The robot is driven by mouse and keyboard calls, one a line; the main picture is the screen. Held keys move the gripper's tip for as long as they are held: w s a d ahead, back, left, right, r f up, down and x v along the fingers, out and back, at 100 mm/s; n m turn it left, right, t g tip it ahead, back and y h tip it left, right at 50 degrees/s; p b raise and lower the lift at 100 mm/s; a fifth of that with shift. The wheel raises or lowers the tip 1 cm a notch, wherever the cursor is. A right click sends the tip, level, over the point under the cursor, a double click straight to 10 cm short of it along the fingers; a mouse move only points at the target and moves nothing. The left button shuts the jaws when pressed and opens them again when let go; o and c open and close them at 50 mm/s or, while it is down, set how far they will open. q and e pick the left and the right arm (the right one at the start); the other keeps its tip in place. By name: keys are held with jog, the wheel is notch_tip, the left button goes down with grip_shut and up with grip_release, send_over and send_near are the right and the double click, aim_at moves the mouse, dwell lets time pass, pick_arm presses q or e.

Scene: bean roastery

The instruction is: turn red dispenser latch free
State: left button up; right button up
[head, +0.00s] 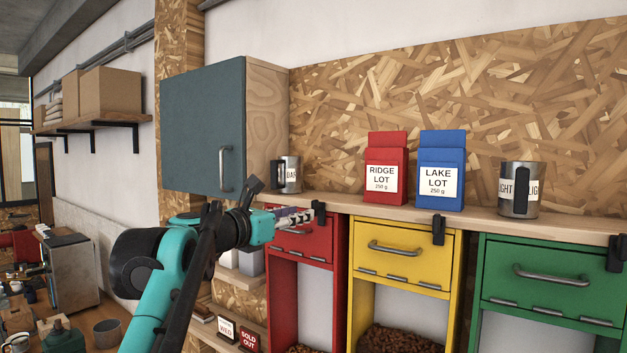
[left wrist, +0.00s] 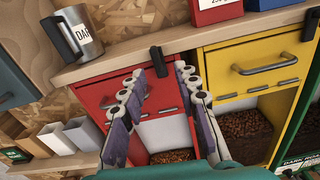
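The red dispenser (head: 316,246) stands under the shelf, with a handled red door at its top. Its black latch (head: 318,213) sits at the shelf's front edge above the door. In the left wrist view the latch (left wrist: 158,61) hangs down over the top of the red door (left wrist: 112,92), roughly upright. My left gripper (head: 296,216) is in front of the red door, close to the latch. In the left wrist view its two fingers (left wrist: 160,74) are spread apart, with the latch showing between their tips. Contact cannot be told. My right gripper is not in view.
The yellow dispenser (head: 401,255) and green dispenser (head: 552,281) stand to the right with similar black latches. On the shelf (head: 350,202) are a mug (head: 292,174), a red bag (head: 385,168), a blue bag (head: 441,170) and another mug (head: 519,189). A blue-grey cabinet (head: 203,128) hangs at left.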

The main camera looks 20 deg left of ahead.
aim_at(312, 201)
pick_arm(q)
jog(key=shift+n, duration=0.4)
jog(key=w, duration=0.2)
jog(key=w+d+r+p, duration=0.1)
jog(key=w, duration=0.1)
jog(key=w+d, duration=0.1)
jog(key=w, duration=0.2)
jog(key=shift+r+p, duration=0.35)
jog(key=shift+p, duration=0.05)
jog(key=shift+w+d, duration=0.15)
jog(key=shift+w, duration=0.15)
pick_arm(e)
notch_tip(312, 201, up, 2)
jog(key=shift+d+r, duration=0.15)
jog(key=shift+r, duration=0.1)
pick_arm(q)
grip_shut()
